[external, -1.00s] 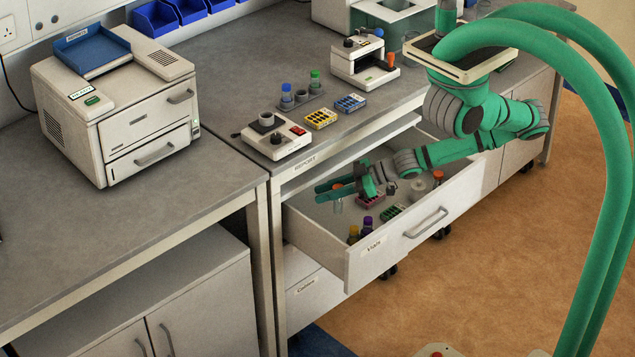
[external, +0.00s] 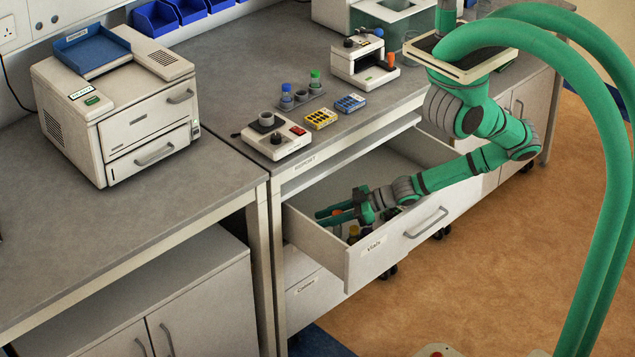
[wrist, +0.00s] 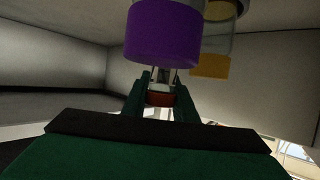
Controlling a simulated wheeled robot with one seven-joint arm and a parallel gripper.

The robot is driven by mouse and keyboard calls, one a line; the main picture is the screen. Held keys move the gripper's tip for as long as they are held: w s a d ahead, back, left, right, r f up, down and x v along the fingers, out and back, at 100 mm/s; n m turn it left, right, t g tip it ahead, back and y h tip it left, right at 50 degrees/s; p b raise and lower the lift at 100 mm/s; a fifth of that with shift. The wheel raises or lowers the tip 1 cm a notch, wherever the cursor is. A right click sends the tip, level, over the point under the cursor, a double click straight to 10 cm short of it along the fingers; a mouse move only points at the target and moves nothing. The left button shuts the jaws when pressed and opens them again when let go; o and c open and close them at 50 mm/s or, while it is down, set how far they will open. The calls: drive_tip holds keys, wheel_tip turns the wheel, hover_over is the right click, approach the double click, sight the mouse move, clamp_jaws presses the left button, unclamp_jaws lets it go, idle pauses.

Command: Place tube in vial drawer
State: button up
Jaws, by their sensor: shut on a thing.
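The vial drawer (external: 415,235), labelled "Vials", is pulled open under the bench. My gripper (external: 334,214) is inside it, at the left end near the front panel. It is shut on a tube (wrist: 160,98) with an orange-red cap, which shows between the fingers in the wrist view. In the external view only the orange cap (external: 337,212) is clear. I cannot tell whether the tube touches the drawer floor. A purple-capped vial (wrist: 163,35) and a yellow-capped vial (wrist: 210,66) are close beyond the fingertips in the wrist view.
The yellow-capped vial (external: 353,234) stands by the drawer's front left corner. My arm hides much of the drawer's contents. The drawer's back part looks bare. The bench above holds a device with a red switch (external: 278,137), a yellow rack (external: 320,118) and a blue rack (external: 350,103).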

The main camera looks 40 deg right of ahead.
drive_tip(key=shift+f, duration=0.6)
drive_tip(key=o, duration=1)
drive_tip(key=shift+s+f, duration=0.1)
drive_tip(key=shift+f, duration=0.05)
drive_tip(key=shift+r, duration=0.45)
drive_tip(key=s+d+r, duration=0.3)
drive_tip(key=shift+d+r, duration=0.3)
wheel_tip(320, 180, up, 6)
drive_tip(key=shift+a, duration=0.1)
